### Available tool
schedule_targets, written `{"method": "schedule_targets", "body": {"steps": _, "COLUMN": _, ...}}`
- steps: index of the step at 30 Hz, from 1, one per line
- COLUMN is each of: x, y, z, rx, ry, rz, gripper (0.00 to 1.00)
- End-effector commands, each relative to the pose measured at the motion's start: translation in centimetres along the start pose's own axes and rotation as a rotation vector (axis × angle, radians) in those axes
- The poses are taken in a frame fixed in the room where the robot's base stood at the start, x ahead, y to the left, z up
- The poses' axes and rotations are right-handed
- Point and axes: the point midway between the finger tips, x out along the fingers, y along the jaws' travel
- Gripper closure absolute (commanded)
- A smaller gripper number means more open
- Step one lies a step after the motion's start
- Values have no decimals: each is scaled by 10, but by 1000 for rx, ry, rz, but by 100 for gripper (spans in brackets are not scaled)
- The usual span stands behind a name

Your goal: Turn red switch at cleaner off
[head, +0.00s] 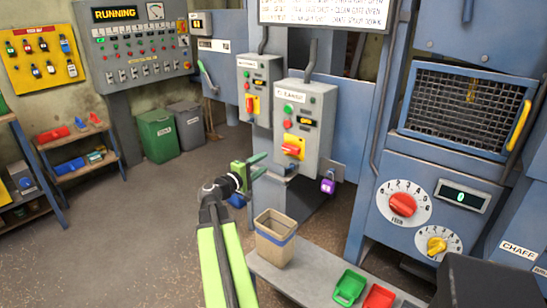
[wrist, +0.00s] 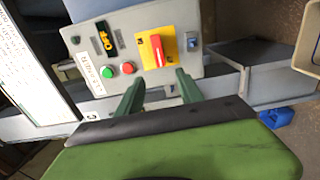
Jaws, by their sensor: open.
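The cleaner's grey control box (head: 318,100) stands right of centre in the head view, with a label too blurred to read surely. Its red switch (head: 291,149) sits on a yellow plate low on the front. In the wrist view the red switch (wrist: 157,50) is upright in the picture, lying across the panel, whose label end points left. My gripper (head: 262,166) is open and empty, left of and slightly below the switch in the head view. In the wrist view its two green fingers (wrist: 160,88) point toward the panel, apart from the switch.
A second grey box (head: 258,72) with its own red and yellow switch stands just left. A purple padlock (head: 327,186) hangs below the cleaner box. A tan bin (head: 273,247) and green and red trays (head: 349,286) are on the bench in front. The floor at left is open.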

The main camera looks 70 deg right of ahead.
Motion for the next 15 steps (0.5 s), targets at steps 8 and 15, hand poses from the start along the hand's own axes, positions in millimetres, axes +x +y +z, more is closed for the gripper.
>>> {"method": "schedule_targets", "body": {"steps": 8, "x": -33, "y": 0, "z": 0, "rx": 0, "ry": 1, "rz": 0, "gripper": 56}}
{"method": "schedule_targets", "body": {"steps": 15, "x": -32, "y": 0, "z": 1, "rx": 0, "ry": -1, "rz": 0, "gripper": 56}}
